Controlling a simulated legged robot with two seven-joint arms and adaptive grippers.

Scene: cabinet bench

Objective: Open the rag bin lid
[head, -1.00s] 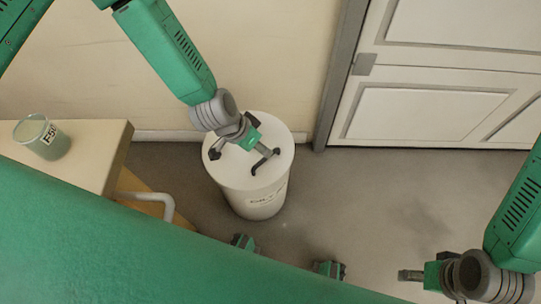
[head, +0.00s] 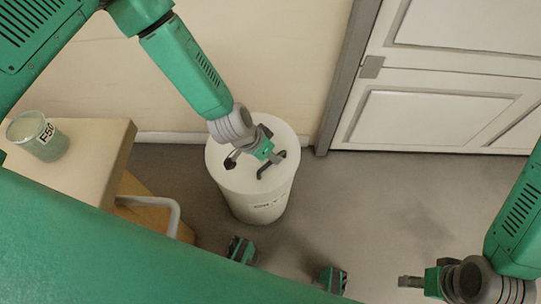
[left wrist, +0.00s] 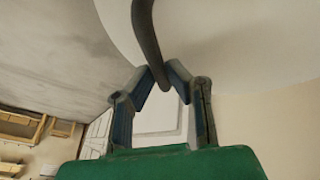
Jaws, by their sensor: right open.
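The white cylindrical rag bin (head: 252,197) stands on the floor by the wall, with its lid (head: 279,135) down on it. A dark bar handle (head: 272,165) is on the lid; its near end shows in the left wrist view (left wrist: 147,35). My left gripper (head: 255,163) is low over the lid, at the handle. In the left wrist view its fingertips (left wrist: 161,76) are on both sides of the bar, very close to it; whether they press on it cannot be told. My right gripper (head: 418,281) is open and empty at the lower right, away from the bin.
A bench (head: 90,165) stands at the left with a labelled greenish tub (head: 38,137) on it and a light rail (head: 168,205) at its side. A panelled white door (head: 430,110) is at the right. The grey floor (head: 365,200) right of the bin is clear.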

